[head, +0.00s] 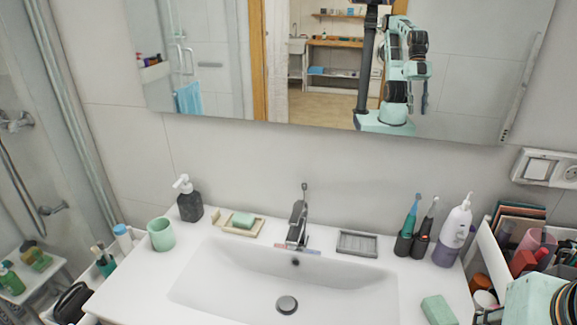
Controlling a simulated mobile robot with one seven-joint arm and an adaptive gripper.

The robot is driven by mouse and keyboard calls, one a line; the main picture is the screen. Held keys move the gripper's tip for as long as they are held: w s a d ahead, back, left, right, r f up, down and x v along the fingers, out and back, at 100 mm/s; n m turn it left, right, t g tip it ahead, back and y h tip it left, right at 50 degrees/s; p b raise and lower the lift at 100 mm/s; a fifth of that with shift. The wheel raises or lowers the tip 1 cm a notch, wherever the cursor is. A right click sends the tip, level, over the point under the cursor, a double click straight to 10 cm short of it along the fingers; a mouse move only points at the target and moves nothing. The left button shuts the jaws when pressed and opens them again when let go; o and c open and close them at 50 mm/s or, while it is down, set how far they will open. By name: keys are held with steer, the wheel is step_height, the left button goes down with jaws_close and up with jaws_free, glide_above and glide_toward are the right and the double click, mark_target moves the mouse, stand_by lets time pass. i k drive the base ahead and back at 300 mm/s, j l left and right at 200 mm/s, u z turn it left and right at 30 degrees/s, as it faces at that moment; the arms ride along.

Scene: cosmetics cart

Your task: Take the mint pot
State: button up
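A mint-green, cup-like pot (161,234) stands upright at the left end of the white sink counter, open at the top. No other pot of that colour is clear to me; part of the cart at the right is hidden by a mint-and-black part of my arm at the lower right edge. My gripper is not in view, and I cannot make it out in my mirror reflection.
A cart (486,249) with boxes, a pink cup (537,243) and jars stands at the right. A pump bottle (458,231), toothbrushes and a green block (439,310) stand on the counter's right side. A dark dispenser (189,204) and tap (297,222) are behind the basin (235,285).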

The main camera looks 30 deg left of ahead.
mark_target(162, 235)
steer(key=u, duration=2.15)
steer(key=k+j+z, duration=0.1)
steer(key=j, duration=0.35)
steer(key=j+z, duration=0.2)
steer(key=j, duration=0.6)
steer(key=i+j+z, duration=0.15)
steer(key=j, duration=0.2)
steer(key=i+j+z, duration=0.15)
steer(key=i+j, duration=0.1)
steer(key=j, duration=0.1)
